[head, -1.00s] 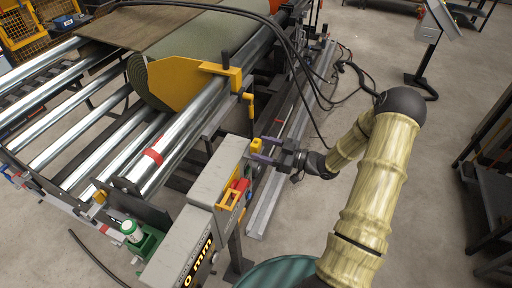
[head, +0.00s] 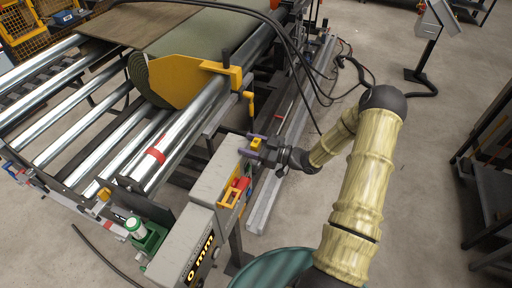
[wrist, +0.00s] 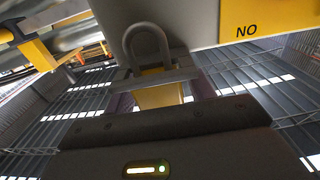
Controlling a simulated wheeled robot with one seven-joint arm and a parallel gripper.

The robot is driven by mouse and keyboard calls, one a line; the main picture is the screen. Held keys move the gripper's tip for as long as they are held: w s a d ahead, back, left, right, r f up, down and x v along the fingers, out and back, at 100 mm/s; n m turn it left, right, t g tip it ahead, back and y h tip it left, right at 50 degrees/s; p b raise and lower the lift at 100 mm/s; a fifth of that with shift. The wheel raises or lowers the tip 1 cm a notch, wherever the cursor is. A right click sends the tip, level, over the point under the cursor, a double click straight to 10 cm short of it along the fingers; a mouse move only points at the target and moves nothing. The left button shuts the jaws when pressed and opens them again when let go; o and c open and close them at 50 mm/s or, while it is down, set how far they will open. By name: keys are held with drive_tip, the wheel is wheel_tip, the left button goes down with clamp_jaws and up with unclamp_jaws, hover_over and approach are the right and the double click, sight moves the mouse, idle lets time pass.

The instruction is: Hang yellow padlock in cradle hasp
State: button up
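The yellow padlock (head: 257,142) is between the fingers of my gripper (head: 256,147), beside the upper end of a grey control box. In the wrist view the yellow padlock body (wrist: 160,95) sits between the purple pads of my gripper (wrist: 160,101), which is shut on it. Its grey shackle (wrist: 149,42) stands up as a closed-looking loop in front of a grey surface. A grey bar crosses in front of the padlock's upper body. I cannot make out the cradle hasp for certain, nor whether the shackle passes through anything.
The grey control box (head: 205,195) carries a red handle on a yellow plate (head: 234,190). The roller cradle (head: 165,150) holds a turf roll (head: 200,45) behind a yellow end plate (head: 180,82). Black cables (head: 300,75) hang near my gripper.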

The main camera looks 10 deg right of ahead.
drive_tip(key=c, duration=0.8)
drive_tip(key=shift+r, duration=0.1)
wheel_tip(320, 180, up, 10)
drive_tip(key=b, duration=0.3)
idle(0.4)
